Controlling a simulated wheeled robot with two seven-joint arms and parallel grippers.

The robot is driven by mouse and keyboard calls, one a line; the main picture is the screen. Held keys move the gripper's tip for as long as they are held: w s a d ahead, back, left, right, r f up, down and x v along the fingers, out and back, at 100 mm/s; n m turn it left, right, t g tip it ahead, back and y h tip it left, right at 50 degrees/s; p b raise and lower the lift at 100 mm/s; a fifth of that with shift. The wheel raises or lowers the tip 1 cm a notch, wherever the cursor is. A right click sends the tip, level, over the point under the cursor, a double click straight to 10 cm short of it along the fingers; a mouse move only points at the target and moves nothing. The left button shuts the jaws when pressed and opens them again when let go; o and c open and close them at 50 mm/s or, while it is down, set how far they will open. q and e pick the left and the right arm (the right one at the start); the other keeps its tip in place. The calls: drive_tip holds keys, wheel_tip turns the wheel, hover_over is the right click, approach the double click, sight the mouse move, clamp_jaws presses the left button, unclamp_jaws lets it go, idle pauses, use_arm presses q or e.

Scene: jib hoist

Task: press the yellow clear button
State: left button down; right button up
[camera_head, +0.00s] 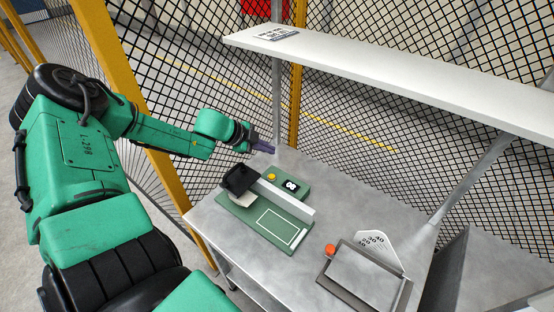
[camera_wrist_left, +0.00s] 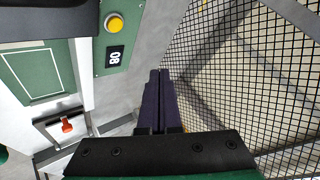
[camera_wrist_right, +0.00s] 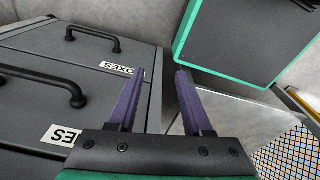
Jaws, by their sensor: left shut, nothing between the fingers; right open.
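The yellow clear button (camera_head: 272,177) is a small round cap on a green box (camera_head: 296,198) on the grey table, beside a small black display (camera_head: 291,186). In the left wrist view the button (camera_wrist_left: 114,24) is near the top and the display (camera_wrist_left: 114,56) is below it, with digits that look like 80. My left gripper (camera_head: 264,148) is shut and empty. It is beyond the box in the head view, apart from the button. My right gripper (camera_wrist_right: 160,75) is open and empty in the right wrist view, near grey drawers, and is not seen in the head view.
A green board with a black-topped device (camera_head: 240,179) stands in front of the box. A tray (camera_head: 366,278) with an orange-red knob (camera_head: 330,250) is at the right. A white shelf (camera_head: 400,75) hangs above, mesh fence behind. Grey drawers (camera_wrist_right: 110,65) have black handles.

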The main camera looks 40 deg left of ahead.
use_arm(q)
drive_tip(key=s, duration=0.1)
drive_tip(key=b, duration=0.4)
hover_over(272, 176)
drive_tip(key=f, duration=0.3)
drive_tip(key=a+f, duration=0.1)
drive_tip(key=shift+s+f, duration=0.3)
drive_tip(key=shift+s, duration=0.05)
drive_tip(key=f+b, duration=0.3)
drive_tip(key=shift+s+f+b, duration=0.15)
drive_tip(key=shift+s+b, duration=0.05)
drive_tip(key=shift+b, duration=0.2)
drive_tip(key=shift+w+f+b, duration=0.1)
drive_tip(key=shift+f+b, duration=0.25)
drive_tip(key=shift+f, duration=0.15)
use_arm(e)
wheel_tip(272, 176, down, 8)
drive_tip(key=s, duration=0.2)
drive_tip(key=shift+f, duration=0.25)
use_arm(q)
drive_tip(key=shift+r, duration=0.1)
use_arm(e)
drive_tip(key=shift+w+d, duration=0.1)
drive_tip(key=shift+w, duration=0.05)
drive_tip(key=shift+f, duration=0.1)
use_arm(q)
drive_tip(key=shift+f+b, duration=0.3)
drive_tip(key=shift+f, duration=0.15)
use_arm(e)
drive_tip(key=shift+f, duration=0.25)
